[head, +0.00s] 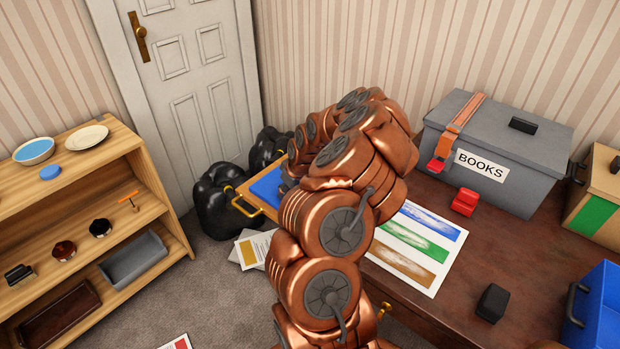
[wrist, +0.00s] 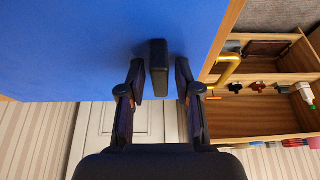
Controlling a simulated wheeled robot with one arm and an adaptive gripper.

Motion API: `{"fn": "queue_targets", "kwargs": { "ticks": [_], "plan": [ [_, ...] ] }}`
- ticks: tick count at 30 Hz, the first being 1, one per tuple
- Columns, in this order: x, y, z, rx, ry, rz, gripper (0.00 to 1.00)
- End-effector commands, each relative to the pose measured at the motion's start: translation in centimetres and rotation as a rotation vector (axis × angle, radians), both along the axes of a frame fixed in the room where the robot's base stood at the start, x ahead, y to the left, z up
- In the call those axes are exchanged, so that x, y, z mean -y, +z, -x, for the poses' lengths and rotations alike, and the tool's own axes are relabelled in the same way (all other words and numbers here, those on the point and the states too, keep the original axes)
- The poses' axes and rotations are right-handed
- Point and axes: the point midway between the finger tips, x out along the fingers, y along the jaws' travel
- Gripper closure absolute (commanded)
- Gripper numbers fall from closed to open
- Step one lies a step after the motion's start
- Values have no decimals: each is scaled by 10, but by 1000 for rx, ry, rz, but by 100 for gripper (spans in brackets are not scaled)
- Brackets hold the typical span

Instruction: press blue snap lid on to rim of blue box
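The blue snap lid (wrist: 70,45) fills much of the wrist view as a flat blue surface with a dark block handle (wrist: 158,68). In the head view a blue part of it (head: 268,187) shows left of my arm, lying in a wooden tray; my arm covers the rest. My gripper (wrist: 160,80) is open, with one finger on each side of the handle and a small gap on both sides. The blue box (head: 602,312) stands at the right edge of the head view, partly cut off; its rim shows only in part.
The wooden tray (head: 241,207) has a brass handle. A grey BOOKS box (head: 495,145), a red block (head: 464,202), a black block (head: 492,303) and a colour-striped sheet (head: 418,245) are on the brown table (head: 455,310). Black bags (head: 222,212) stand by the door.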

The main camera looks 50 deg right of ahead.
Motion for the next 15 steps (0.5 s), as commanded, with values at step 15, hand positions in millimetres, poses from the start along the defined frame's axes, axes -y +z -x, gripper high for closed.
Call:
{"fn": "queue_targets", "kwargs": {
  "ticks": [15],
  "plan": [
    [0, 0, 0, -1, 0, 0, 100]
  ]
}}
